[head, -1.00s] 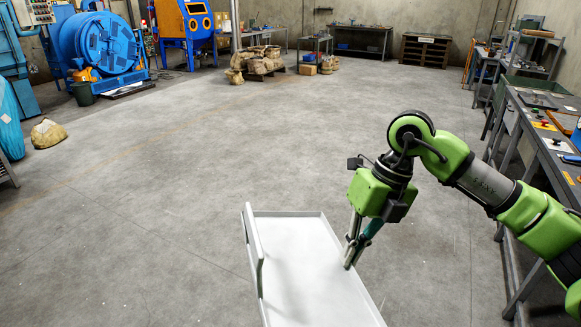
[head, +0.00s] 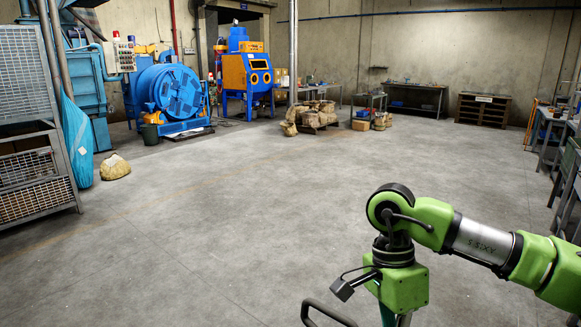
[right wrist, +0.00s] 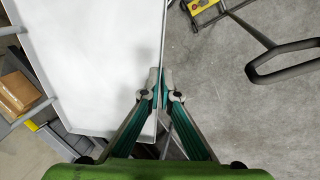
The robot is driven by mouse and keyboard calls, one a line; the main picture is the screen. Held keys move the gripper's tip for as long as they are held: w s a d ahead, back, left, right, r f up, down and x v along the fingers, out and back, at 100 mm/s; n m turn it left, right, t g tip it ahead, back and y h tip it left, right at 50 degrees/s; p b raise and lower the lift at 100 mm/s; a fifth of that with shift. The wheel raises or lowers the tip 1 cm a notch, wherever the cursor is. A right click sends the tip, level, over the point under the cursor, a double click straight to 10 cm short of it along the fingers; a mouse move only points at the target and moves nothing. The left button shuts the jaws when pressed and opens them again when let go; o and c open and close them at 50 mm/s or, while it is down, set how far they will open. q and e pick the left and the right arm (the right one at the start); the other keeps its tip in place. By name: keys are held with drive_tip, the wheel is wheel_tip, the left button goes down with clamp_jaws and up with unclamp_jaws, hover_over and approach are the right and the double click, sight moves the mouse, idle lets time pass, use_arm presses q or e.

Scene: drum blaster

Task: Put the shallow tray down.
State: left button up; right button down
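The shallow tray (right wrist: 95,60) is white with a thin raised rim and fills the left half of the right wrist view. My right gripper (right wrist: 160,84) is shut on its long side rim, with the tray to the left of the fingers. In the head view my right arm comes in from the right with its wrist pointing down, and the fingers are cut off by the bottom edge. The tray is out of the head view. What lies directly under the tray is hidden by it. My left gripper is in neither view.
A grey tubular handle (right wrist: 285,62) and a yellow part with a red button (right wrist: 201,6) show right of the tray. A cardboard box (right wrist: 17,93) is at its left. Open concrete floor (head: 240,220) lies ahead; machines and a wire rack (head: 35,120) stand left.

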drive_tip(key=n, duration=0.3)
drive_tip(key=s+n+t+h, duration=0.1)
drive_tip(key=n, duration=0.2)
drive_tip(key=shift+s+d+f+n+h, duration=0.1)
drive_tip(key=shift+s+d+n+h, duration=0.1)
drive_tip(key=shift+n+h, duration=0.15)
drive_tip(key=n, duration=0.2)
drive_tip(key=n+t, duration=0.1)
drive_tip(key=shift+s+d+n+h, duration=0.25)
drive_tip(key=shift+s+d+n, duration=0.05)
drive_tip(key=shift+s+n, duration=0.05)
drive_tip(key=n, duration=0.2)
drive_tip(key=n+t, duration=0.1)
drive_tip(key=shift+s+d+f+n, duration=0.1)
drive_tip(key=shift+s+d+n, duration=0.15)
drive_tip(key=shift+d+n, duration=0.15)
drive_tip(key=shift+s+f+n, duration=0.15)
drive_tip(key=shift+n, duration=0.15)
drive_tip(key=s+f, duration=0.4)
drive_tip(key=f, duration=0.1)
drive_tip(key=shift+w+r, duration=0.15)
drive_tip(key=shift+r, duration=0.05)
drive_tip(key=shift+f, duration=0.15)
